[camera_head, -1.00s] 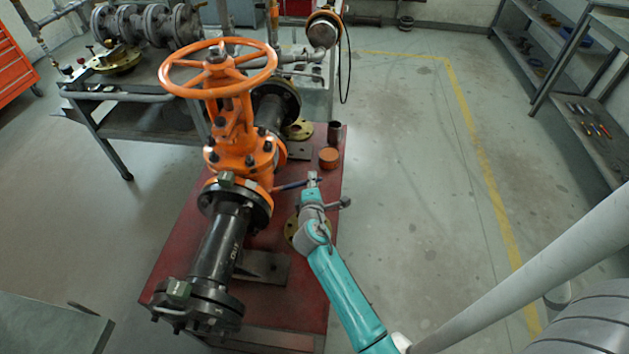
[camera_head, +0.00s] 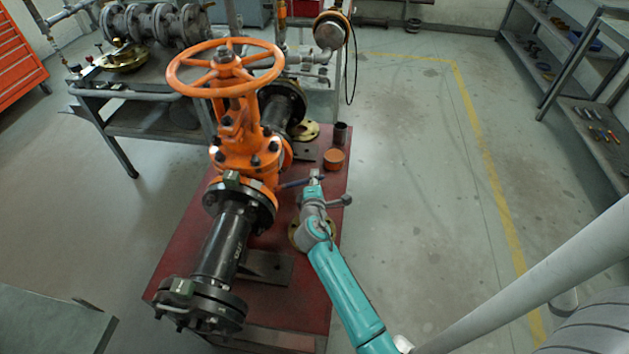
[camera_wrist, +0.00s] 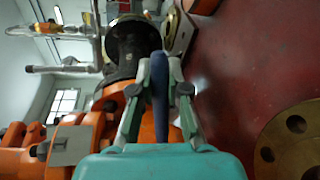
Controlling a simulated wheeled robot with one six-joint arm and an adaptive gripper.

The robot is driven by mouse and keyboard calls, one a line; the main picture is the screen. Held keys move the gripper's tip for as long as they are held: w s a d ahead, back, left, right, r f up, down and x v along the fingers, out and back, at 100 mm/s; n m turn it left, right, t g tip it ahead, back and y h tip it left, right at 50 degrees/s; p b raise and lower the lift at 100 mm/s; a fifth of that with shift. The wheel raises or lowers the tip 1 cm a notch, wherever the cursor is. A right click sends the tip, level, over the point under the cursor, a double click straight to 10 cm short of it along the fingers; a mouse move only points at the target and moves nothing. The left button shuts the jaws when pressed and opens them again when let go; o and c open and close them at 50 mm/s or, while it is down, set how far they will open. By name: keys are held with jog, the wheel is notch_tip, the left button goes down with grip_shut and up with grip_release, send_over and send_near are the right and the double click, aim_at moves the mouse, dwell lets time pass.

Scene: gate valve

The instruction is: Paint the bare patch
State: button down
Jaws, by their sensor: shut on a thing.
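The orange gate valve (camera_head: 238,150) with its spoked handwheel (camera_head: 226,68) stands on the dark red bench. My gripper (camera_head: 316,177) is at the valve's right side, shut on a paintbrush (camera_head: 294,184) with a blue handle. The brush points left, its tip end close to the lower valve body; I cannot tell whether it touches. In the wrist view the blue handle (camera_wrist: 160,95) stands between my two fingers, with orange valve parts behind and left. An orange-topped paint pot (camera_head: 334,159) sits on the bench behind my gripper. I cannot make out the bare patch.
Black flanged pipes (camera_head: 222,255) run from the valve to front and back. A dark cup (camera_head: 341,133) stands behind the pot. A brass flange (camera_wrist: 290,145) lies on the red bench (camera_head: 190,240) under my wrist. Open floor lies to the right.

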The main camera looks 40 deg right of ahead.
jog(key=x, duration=0.4)
jog(key=shift+d+r, duration=0.35)
jog(key=shift+d, duration=0.2)
jog(key=shift+a, duration=0.1)
jog(key=v, duration=0.3)
jog(key=f+v, duration=0.1)
jog(key=v, duration=0.1)
jog(key=shift+a+r, duration=0.1)
jog(key=shift+a, duration=0.4)
jog(key=shift+s+d, duration=0.1)
jog(key=shift+s, duration=0.05)
jog(key=shift+s+d, duration=0.85)
jog(key=shift+s, duration=0.3)
jog(key=shift+s+d, duration=0.9)
jog(key=shift+s, duration=0.25)
jog(key=shift+s+d, duration=0.1)
